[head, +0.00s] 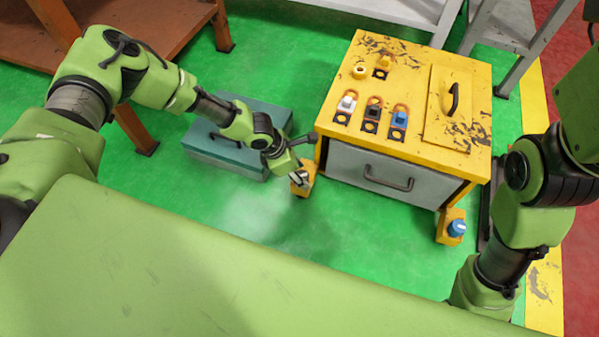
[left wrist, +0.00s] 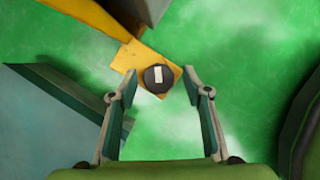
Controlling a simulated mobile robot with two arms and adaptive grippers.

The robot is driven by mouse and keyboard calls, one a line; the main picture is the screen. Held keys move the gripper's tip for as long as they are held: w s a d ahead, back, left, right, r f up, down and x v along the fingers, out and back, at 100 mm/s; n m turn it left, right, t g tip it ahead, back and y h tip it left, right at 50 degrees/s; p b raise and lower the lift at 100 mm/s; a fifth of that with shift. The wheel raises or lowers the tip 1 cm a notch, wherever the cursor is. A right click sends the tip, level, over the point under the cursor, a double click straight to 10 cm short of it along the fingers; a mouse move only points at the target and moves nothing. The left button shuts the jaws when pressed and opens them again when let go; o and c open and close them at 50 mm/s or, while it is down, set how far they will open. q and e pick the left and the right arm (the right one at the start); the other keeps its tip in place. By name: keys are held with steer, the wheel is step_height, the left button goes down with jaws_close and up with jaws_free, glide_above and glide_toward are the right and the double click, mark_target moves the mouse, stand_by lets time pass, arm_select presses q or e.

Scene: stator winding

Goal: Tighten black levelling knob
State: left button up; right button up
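The black levelling knob (left wrist: 158,78) shows in the left wrist view as a dark disc with a white bar on its top. It sits on a yellow foot (left wrist: 136,56) of the yellow machine cabinet (head: 345,80). My left gripper (left wrist: 160,104) is open, with its two fingers spread wide. The knob lies between and a little beyond the fingertips, and I see no contact. In the head view my left gripper (head: 299,176) is over the cabinet's front left foot (head: 306,186) and hides the knob. My right gripper is outside the head view.
A blue levelling knob (head: 456,228) sits on the cabinet's front right foot. The cabinet has a grey drawer (head: 385,176) with a dark handle, and several switches on top. A teal box (head: 225,160) stands left of my left gripper. Green floor is clear in front.

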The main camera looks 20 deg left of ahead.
arm_select(q)
steer(key=shift+a, duration=0.1)
steer(key=shift+a+r, duration=0.1)
steer(key=shift+r, duration=0.2)
steer(key=v, duration=1.1)
steer(key=shift+r, duration=0.2)
steer(key=shift+s, duration=0.1)
